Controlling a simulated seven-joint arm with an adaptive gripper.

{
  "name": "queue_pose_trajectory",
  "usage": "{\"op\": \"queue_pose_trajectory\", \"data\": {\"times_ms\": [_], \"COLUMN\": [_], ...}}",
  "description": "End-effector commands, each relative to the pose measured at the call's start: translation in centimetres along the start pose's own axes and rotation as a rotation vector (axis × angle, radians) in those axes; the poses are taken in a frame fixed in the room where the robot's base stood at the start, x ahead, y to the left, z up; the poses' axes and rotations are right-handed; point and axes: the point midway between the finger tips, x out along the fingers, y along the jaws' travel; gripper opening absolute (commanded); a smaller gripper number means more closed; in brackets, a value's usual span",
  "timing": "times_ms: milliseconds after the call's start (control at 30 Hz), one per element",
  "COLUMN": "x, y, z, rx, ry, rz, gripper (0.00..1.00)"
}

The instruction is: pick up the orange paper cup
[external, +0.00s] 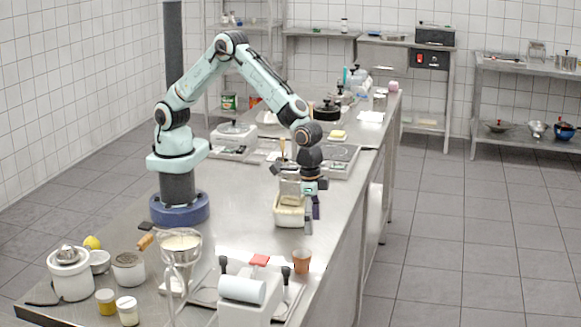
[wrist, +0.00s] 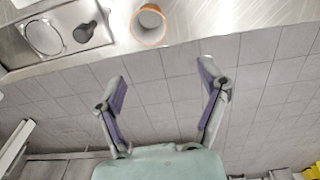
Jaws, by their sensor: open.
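The orange paper cup (external: 302,261) stands upright near the front right edge of the steel counter in the external view. In the wrist view the orange paper cup (wrist: 149,24) is at the top, seen from above with its open rim showing. My gripper (external: 312,219) points down above the counter, farther back than the cup and apart from it. In the wrist view my gripper (wrist: 160,72) has its two purple-padded fingers spread wide with nothing between them, and the cup lies beyond the fingertips.
A cream container (external: 290,212) is close beside my gripper. The floor (external: 450,240) right of the counter is clear.

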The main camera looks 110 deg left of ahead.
Motion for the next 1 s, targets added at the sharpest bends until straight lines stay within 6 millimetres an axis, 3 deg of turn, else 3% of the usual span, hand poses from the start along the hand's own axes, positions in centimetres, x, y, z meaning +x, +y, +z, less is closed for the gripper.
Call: {"op": "queue_pose_trajectory", "data": {"times_ms": [33, 167, 500, 667, 900, 1000], "x": [1.6, 3.7, 8.6, 9.7, 9.8, 9.7], "y": [0.3, 0.9, 0.8, 0.7, 0.8, 0.8], "z": [1.0, 2.3, 2.6, 2.7, 2.7, 2.7], "rx": [0.016, 0.041, 0.041, 0.041, 0.041, 0.041], "ry": [-0.036, -0.073, -0.069, -0.068, -0.067, -0.067], "rz": [-0.014, -0.029, -0.028, -0.028, -0.027, -0.027], "gripper": [0.74, 0.74, 0.74, 0.74, 0.74, 0.42]}}
